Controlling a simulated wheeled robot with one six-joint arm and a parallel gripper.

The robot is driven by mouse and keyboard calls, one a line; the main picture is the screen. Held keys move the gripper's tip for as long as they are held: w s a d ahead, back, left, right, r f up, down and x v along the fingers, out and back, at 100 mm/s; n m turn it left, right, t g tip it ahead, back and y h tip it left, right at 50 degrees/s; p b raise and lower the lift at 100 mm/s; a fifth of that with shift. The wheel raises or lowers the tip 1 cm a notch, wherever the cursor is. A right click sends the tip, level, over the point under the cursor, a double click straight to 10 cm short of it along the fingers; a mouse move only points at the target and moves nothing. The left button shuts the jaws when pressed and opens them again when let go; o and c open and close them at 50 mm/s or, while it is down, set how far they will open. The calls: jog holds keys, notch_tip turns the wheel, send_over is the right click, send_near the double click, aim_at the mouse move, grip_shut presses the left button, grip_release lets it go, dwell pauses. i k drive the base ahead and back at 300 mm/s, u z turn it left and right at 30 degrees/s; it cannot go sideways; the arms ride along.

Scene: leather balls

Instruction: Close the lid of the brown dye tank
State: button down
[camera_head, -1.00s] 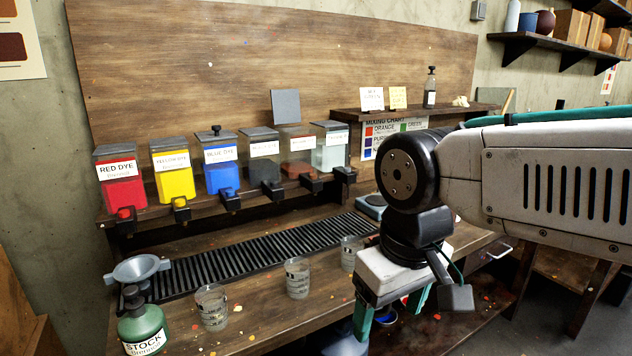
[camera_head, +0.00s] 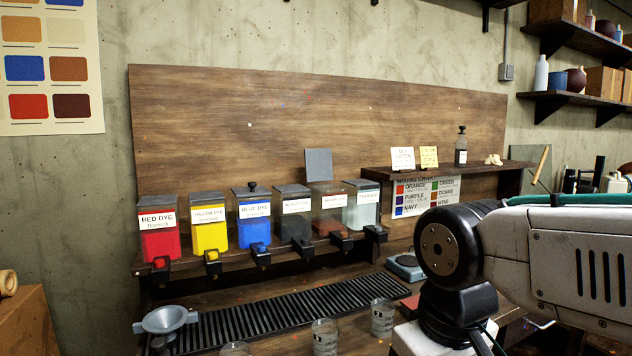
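The brown dye tank (camera_head: 331,224) is a clear box with a low brown fill, in the row on the wooden shelf, between the black dye tank (camera_head: 294,225) and a pale clear tank (camera_head: 362,212). Its lid (camera_head: 319,165) is a dark grey square that stands upright at the tank's back edge, open. The other tanks have their lids down. My arm reaches in from the right, and its wrist stands at the lower right, apart from the tanks. My gripper is below the picture's bottom edge and out of sight.
The red (camera_head: 159,232), yellow (camera_head: 210,230) and blue (camera_head: 254,225) dye tanks stand to the left. A raised shelf (camera_head: 440,172) with cards and a dark bottle (camera_head: 461,146) is to the right. Below are a black drain grate (camera_head: 290,312), a grey funnel (camera_head: 166,320) and several glass cups (camera_head: 382,318).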

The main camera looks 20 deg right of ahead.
aim_at(318, 161)
jog(key=k, duration=1.2)
jog(key=z, duration=0.75)
jog(key=i, duration=2.05)
jog(key=u, duration=0.8)
